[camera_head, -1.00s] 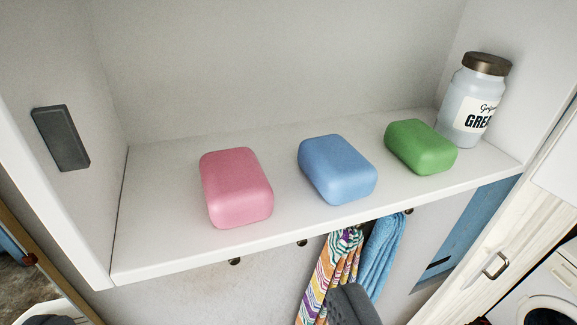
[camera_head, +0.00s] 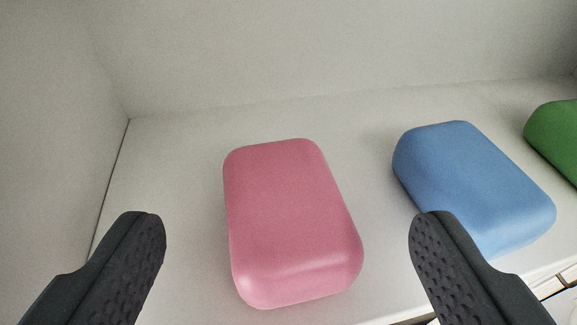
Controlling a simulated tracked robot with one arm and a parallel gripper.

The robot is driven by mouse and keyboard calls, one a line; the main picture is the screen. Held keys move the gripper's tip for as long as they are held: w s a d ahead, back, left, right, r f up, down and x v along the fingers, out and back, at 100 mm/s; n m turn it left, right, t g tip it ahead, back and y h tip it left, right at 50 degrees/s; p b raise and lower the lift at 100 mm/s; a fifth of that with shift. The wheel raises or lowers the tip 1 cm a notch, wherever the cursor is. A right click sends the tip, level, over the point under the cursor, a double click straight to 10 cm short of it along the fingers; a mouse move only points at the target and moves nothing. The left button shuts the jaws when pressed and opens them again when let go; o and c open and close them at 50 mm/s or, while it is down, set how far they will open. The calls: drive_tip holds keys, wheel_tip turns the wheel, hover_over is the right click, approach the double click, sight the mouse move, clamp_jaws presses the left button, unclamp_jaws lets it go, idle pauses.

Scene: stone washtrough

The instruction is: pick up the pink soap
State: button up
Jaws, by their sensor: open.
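The pink soap (camera_head: 290,220) lies on the white shelf (camera_head: 180,165), a rounded block a little left of the middle of the view. My gripper (camera_head: 287,225) is open, with one dark finger to the left of the pink soap and the other to its right. Both fingers appear apart from the soap, and nothing is between them in their grip. The right finger overlaps the lower left part of the blue soap in the picture.
The blue soap (camera_head: 475,185) lies to the right of the pink one, with a narrow gap between. A green soap (camera_head: 557,140) is partly cut off at the right edge. A side wall (camera_head: 60,130) stands on the left and a back wall (camera_head: 300,50) behind.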

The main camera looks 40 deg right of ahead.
sight(293, 237)
drive_tip(key=p+x, duration=0.1)
drive_tip(key=x, duration=0.1)
drive_tip(key=shift+w+d+f, duration=0.1)
drive_tip(key=shift+w+d, duration=0.1)
drive_tip(key=shift+w, duration=0.1)
drive_tip(key=c, duration=1.2)
